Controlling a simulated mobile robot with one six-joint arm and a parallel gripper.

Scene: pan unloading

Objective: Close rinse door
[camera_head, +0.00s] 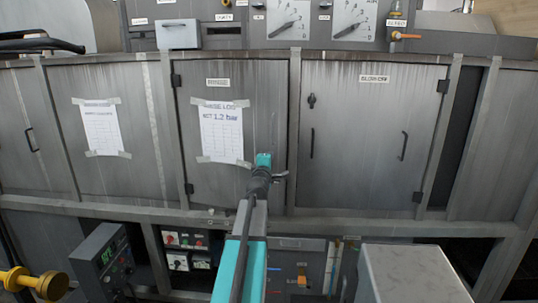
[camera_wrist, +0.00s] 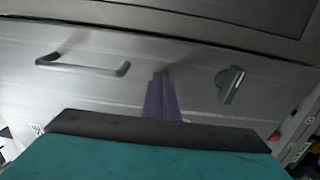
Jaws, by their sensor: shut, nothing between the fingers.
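Two grey metal doors stand side by side in the head view: a middle door (camera_head: 230,180) with a taped paper sheet, and a right door (camera_head: 355,170). In the wrist view my gripper (camera_wrist: 161,76) is shut and empty, facing a metal panel between a bar handle (camera_wrist: 85,66) and a latch (camera_wrist: 231,84). Contact is unclear.
A horizontal rail (camera_head: 350,226) runs below the doors. A grey box (camera_head: 412,275) stands at the lower right. Dials (camera_head: 290,20) sit above.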

